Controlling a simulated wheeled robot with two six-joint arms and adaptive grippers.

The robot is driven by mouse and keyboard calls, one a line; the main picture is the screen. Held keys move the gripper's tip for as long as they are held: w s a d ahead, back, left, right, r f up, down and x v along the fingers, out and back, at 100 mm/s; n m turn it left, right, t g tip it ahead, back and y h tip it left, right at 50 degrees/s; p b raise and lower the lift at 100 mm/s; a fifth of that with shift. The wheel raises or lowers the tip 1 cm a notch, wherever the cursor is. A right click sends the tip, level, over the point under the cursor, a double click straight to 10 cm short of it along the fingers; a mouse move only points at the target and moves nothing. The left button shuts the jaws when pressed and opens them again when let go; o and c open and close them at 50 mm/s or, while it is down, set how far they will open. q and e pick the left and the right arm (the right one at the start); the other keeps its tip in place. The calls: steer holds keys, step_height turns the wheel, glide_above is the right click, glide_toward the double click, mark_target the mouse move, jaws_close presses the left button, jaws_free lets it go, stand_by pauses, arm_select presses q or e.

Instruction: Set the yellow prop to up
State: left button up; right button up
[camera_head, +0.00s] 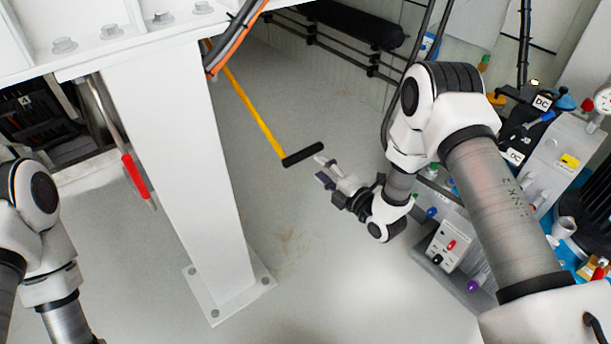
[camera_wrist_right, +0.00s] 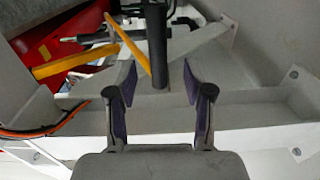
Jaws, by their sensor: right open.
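The yellow prop (camera_head: 254,115) is a thin yellow rod slanting down from behind the white post to a black crossbar handle (camera_head: 303,154). My right gripper (camera_head: 321,169) is open and empty, just right of and below the handle's right end. In the right wrist view, the black handle (camera_wrist_right: 157,45) runs down to between the two open fingertips (camera_wrist_right: 159,82), with the yellow rod (camera_wrist_right: 125,42) to its left. I cannot tell how far the handle is from the fingers in depth. My left arm shows at the left edge, but its gripper is out of view.
A white post (camera_head: 190,160) with a bolted foot stands left of the prop. A red-handled lever (camera_head: 135,176) hangs left of the post. Equipment with labelled boxes (camera_head: 448,243) fills the right side. The floor below my right gripper is clear.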

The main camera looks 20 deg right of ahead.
mark_target(308, 156)
steer(key=b+x, duration=0.2)
steer(key=x, duration=0.5)
steer(key=shift+w+a+r, duration=0.1)
steer(key=shift+w+r, duration=0.05)
steer(key=shift+w, duration=0.1)
jaws_close()
steer(key=shift+r, duration=0.1)
